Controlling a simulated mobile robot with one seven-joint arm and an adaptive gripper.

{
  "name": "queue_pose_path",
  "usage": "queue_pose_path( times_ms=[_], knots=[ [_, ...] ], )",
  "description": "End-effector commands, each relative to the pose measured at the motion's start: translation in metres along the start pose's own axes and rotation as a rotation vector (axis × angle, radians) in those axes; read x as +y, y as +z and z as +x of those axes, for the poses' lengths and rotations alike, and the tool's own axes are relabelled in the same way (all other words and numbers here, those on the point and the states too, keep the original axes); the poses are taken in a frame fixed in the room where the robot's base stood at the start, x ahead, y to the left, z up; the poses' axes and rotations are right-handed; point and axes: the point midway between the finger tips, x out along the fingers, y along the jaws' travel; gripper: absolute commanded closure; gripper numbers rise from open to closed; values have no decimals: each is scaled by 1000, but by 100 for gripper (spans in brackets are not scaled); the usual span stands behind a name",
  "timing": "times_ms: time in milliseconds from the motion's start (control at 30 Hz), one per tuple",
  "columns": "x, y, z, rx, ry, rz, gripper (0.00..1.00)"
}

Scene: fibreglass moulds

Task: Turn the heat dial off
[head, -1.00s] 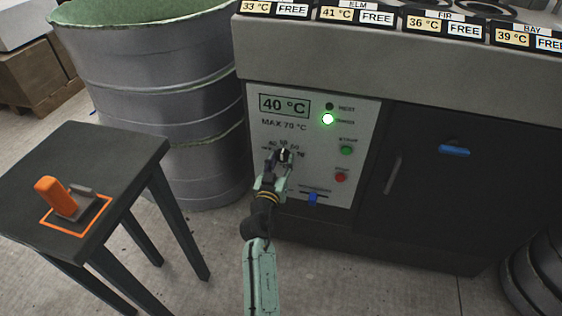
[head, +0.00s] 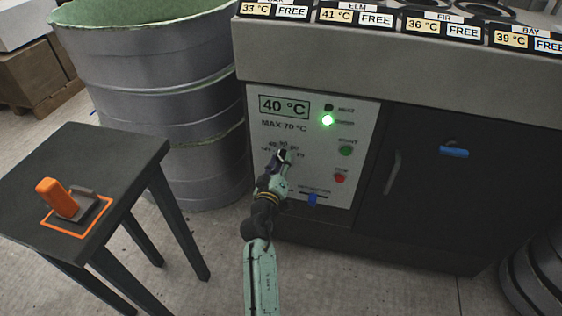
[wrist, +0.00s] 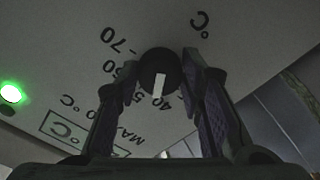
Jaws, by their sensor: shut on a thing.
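The heat dial (wrist: 158,60) is a round black knob with a white pointer line, set in the pale control panel (head: 330,98). In the wrist view the pointer faces down the picture, near the printed 40 and 50. My gripper (wrist: 161,76) has one dark finger on each side of the dial and is shut on it. In the head view my gripper (head: 279,160) reaches the dial from below and hides part of it and its scale. The panel readout (head: 284,105) shows 40 °C, with MAX 70 °C printed below.
A green lamp (head: 327,120) is lit beside a dark one. Green (head: 346,151) and red (head: 340,178) buttons and a blue slider (head: 312,199) lie right of my gripper. A metal drum (head: 160,90) and a table (head: 110,150) stand to the left.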

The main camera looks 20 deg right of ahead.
Motion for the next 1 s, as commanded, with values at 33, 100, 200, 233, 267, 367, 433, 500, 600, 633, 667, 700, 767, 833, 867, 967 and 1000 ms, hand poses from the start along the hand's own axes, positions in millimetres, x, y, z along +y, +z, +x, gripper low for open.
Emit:
queue_pose_path(
  times_ms=[33, 100, 200, 233, 267, 367, 433, 500, 600, 633, 667, 700, 767, 833, 867, 967, 1000],
  knots=[
    [0, -1, 0, 0, -2, -43, 93],
    [0, -1, 0, 0, -2, -110, 93],
    [1, -1, 0, 0, -1, -205, 93],
    [1, -1, 0, 0, -1, -233, 93],
    [1, -1, 0, 0, -1, -262, 93],
    [1, -2, 0, 1, -2, -356, 93],
    [1, -1, 0, 0, -2, -422, 93],
    [2, -1, 0, -1, -2, -485, 93],
    [2, -1, 0, -1, -1, -569, 93],
    [2, -1, 0, -1, -1, -592, 93],
    [2, -1, 0, -1, -1, -614, 93],
    [2, -1, 0, -1, -2, -643, 93],
    [2, -1, 0, 0, -2, -682, 93],
    [2, -1, 0, 0, -2, -724, 93],
    [2, -1, 0, 0, -2, -739, 93],
    [1, -1, 0, 0, -2, -782, 93],
    [1, -1, 0, 0, -2, -796, 93]
  ],
)
